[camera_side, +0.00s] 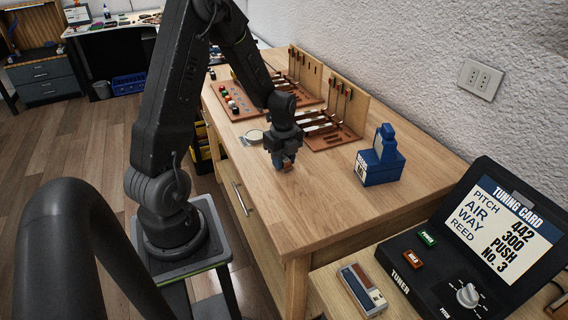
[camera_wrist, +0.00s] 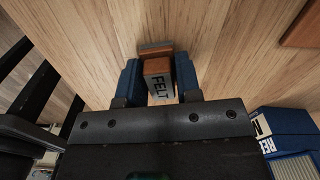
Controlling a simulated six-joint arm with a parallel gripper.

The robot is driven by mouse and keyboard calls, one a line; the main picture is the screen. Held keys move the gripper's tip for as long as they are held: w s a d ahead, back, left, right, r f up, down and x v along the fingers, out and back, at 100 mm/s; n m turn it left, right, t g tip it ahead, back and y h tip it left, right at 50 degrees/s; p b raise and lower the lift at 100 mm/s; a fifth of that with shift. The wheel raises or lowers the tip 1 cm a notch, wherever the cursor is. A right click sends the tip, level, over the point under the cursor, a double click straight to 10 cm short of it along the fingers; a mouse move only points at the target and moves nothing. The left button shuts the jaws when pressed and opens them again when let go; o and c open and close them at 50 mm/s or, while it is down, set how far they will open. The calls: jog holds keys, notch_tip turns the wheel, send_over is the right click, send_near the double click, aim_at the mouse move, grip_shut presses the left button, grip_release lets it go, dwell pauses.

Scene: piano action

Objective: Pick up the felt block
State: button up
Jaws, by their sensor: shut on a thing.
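My gripper (camera_side: 284,158) points down over the wooden bench in the side view, left of the blue stepped box. In the wrist view my gripper (camera_wrist: 158,68) has a blue finger on each side of the felt block (camera_wrist: 157,79). The block is orange-brown, with a pale face lettered FELT and a grey strip at its far end. The fingers are shut on its sides. In the side view only a small brown part of the block shows below the fingers, and I cannot tell whether it touches the bench.
The blue box (camera_side: 380,166) stands to the right; its REED label shows in the wrist view (camera_wrist: 285,128). The bench front (camera_side: 310,215) is clear. A tuner (camera_side: 490,240) is at front right.

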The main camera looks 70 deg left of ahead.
jog(key=shift+c, duration=1)
jog(key=shift+r, duration=0.15)
